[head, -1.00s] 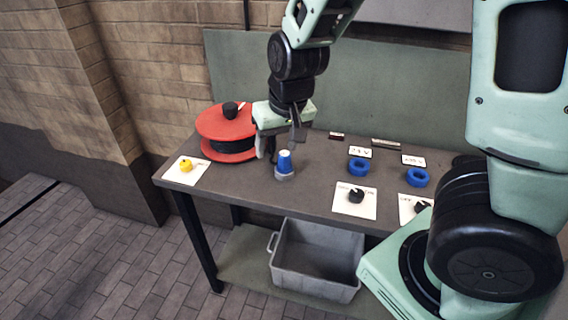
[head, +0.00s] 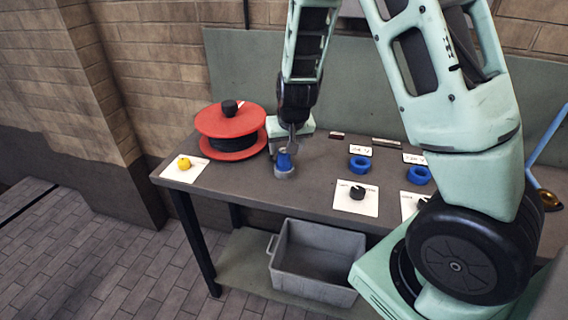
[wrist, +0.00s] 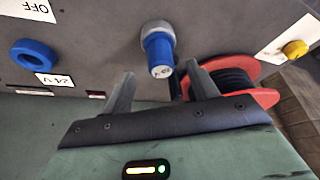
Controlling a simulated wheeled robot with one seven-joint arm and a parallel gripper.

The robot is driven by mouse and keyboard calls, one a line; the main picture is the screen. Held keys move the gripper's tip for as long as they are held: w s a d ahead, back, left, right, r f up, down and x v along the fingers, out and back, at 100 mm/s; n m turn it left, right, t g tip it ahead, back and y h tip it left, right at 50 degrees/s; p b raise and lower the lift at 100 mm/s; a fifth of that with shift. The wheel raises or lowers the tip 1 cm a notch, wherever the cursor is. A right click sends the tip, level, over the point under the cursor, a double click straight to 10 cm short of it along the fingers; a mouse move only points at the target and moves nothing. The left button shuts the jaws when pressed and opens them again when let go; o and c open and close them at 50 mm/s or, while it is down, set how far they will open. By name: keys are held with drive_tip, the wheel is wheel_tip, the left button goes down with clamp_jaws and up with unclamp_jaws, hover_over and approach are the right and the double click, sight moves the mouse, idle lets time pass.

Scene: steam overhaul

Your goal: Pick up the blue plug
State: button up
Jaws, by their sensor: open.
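The blue plug (head: 284,162) stands on the workbench with a grey base, just right of the red cable reel. It also shows in the wrist view (wrist: 158,56), its blue body and pale end pointing toward my gripper. My gripper (head: 288,140) is right behind and above the plug in the head view, partly hiding its top. In the wrist view my gripper (wrist: 158,80) is open, with one finger on each side of the plug's end. Nothing is held. I cannot tell whether a finger touches the plug.
The red reel (head: 231,125) stands close left of the plug. A yellow knob (head: 184,163) sits on a white card farther left. Blue rings (head: 360,164) and black knobs (head: 357,192) on cards lie to the right. A grey bin (head: 313,262) is below the bench.

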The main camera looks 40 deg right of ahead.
sight(284, 155)
drive_tip(key=shift+p+x, duration=0.45)
drive_tip(key=shift+x, duration=2.65)
drive_tip(key=shift+w+r, duration=0.15)
drive_tip(key=shift+w, duration=0.05)
drive_tip(key=c, duration=1.1)
